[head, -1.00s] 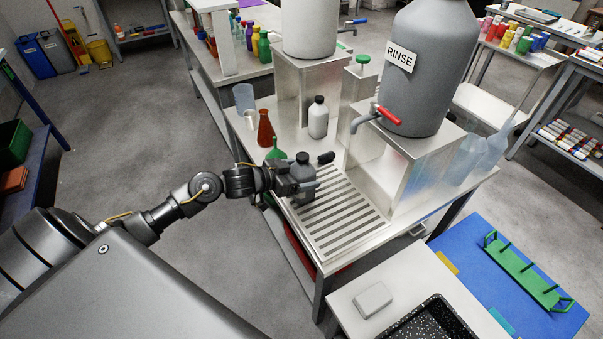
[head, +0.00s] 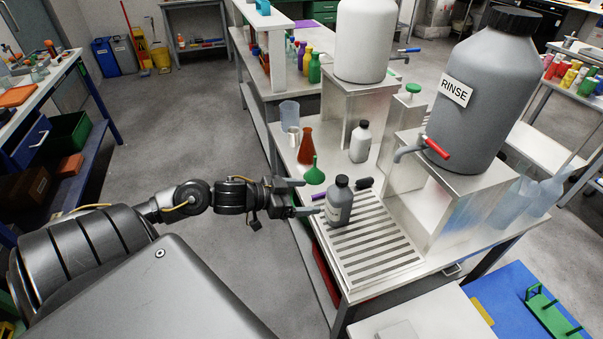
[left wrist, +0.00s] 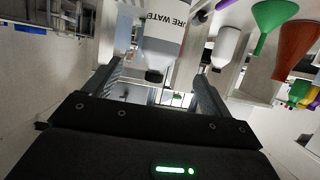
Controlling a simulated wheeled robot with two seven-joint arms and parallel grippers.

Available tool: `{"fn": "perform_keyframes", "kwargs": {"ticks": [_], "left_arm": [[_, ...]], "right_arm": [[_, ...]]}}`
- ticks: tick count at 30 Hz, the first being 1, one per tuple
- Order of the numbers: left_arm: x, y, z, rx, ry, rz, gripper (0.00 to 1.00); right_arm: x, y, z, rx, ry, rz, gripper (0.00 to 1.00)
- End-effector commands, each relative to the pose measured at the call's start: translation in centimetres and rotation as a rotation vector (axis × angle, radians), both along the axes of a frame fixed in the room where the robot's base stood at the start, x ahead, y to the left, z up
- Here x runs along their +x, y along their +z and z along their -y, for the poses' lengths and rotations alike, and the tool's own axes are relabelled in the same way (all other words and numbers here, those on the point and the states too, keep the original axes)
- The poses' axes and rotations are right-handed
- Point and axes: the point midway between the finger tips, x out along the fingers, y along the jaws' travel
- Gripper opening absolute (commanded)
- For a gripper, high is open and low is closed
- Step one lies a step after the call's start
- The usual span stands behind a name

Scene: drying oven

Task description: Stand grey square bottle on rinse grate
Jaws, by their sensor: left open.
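The grey square bottle (head: 340,205) with a dark cap stands upright on the left far part of the slatted rinse grate (head: 385,265). In the left wrist view, which is upside down, the labelled bottle (left wrist: 165,38) shows just beyond the fingers, cap downward in the picture. My left gripper (head: 308,198) is open and empty, just left of the bottle, its fingers pointing at it. A small gap seems to lie between the fingertips and the bottle. My right gripper is not in view.
A white bottle (head: 360,142), an orange flask (head: 306,147) and a green funnel (head: 314,174) stand behind the grate. A dark cylindrical object (head: 364,184) is by the bottle. The grey RINSE carboy (head: 475,90) sits on a metal stand to the right. The grate's near part is clear.

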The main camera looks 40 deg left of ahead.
Motion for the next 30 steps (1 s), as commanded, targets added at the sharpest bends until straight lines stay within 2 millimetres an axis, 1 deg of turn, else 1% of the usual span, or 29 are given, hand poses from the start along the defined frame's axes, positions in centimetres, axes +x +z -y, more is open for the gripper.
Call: {"fn": "perform_keyframes", "kwargs": {"ticks": [3,7,14,17,19,20,23,24,26,27,29,30], "left_arm": [[-0.4,0.1,-0.1,0.000,-0.002,-0.001,0.83],[-0.4,0.2,-0.2,-0.001,-0.001,0.001,0.83],[-0.4,0.2,-0.2,0.000,0.000,0.000,0.83],[-0.1,-1.0,-0.9,-0.001,0.025,-0.011,0.83],[0.3,-3.2,-2.3,0.001,0.072,-0.029,0.83],[0.5,-4.6,-3.1,0.003,0.100,-0.042,0.83],[0.3,-11.4,-6.3,0.023,0.216,-0.112,0.83],[-0.2,-14.7,-7.4,0.036,0.263,-0.148,0.83],[-1.7,-20.0,-8.7,0.061,0.327,-0.214,0.83],[-3.0,-23.4,-9.2,0.080,0.362,-0.260,0.83],[-5.4,-28.5,-9.5,0.111,0.405,-0.335,0.83],[-7.3,-31.7,-9.3,0.131,0.427,-0.386,0.83]], "right_arm": [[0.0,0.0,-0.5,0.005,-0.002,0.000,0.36],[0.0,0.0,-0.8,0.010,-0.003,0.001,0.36],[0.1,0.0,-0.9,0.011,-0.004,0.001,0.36],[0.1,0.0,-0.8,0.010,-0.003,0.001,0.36],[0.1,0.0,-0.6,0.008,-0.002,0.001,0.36],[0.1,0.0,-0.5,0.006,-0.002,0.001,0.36],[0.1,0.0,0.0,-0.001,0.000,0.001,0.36],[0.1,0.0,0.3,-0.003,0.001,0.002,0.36],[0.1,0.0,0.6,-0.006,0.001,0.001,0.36],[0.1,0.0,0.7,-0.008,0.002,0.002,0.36],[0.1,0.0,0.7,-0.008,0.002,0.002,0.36],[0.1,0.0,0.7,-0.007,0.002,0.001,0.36]]}}
